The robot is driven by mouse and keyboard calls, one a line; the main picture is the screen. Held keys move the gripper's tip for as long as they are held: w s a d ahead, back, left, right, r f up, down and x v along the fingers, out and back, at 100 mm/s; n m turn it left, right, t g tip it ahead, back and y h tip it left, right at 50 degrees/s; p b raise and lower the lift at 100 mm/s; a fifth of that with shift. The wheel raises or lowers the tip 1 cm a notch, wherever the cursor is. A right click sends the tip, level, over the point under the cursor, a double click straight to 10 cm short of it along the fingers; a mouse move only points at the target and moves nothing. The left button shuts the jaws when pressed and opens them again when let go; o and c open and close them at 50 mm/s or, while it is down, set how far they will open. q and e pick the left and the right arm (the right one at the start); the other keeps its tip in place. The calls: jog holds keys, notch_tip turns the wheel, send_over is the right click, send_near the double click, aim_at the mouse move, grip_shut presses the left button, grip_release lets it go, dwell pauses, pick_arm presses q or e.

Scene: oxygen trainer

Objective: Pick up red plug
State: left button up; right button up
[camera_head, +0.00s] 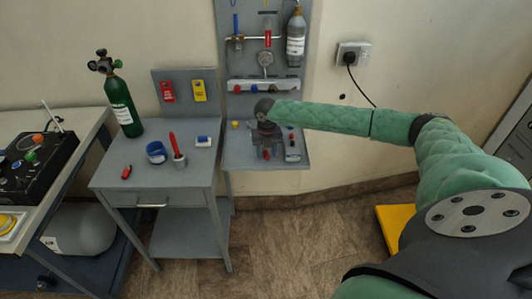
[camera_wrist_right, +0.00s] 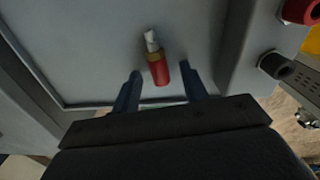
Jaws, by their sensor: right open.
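The red plug (camera_wrist_right: 158,66), with a brass-coloured ring and a silvery tip, lies on a grey surface in the right wrist view. Its red end is toward my right gripper (camera_wrist_right: 160,85), between the two open fingers. I see a gap on each side of the plug, with no finger touching it. In the head view my right gripper (camera_head: 267,152) points down over the small grey shelf (camera_head: 240,158) below the panel, and it largely hides the plug there. My left gripper is not in view.
A grey panel (camera_head: 232,62) with gauge, knobs and a grey cylinder (camera_head: 296,38) rises behind the shelf. Small fittings lie right of my gripper.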

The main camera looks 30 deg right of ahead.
jog(key=shift+f, duration=0.2)
jog(key=shift+c, duration=0.4)
grip_shut()
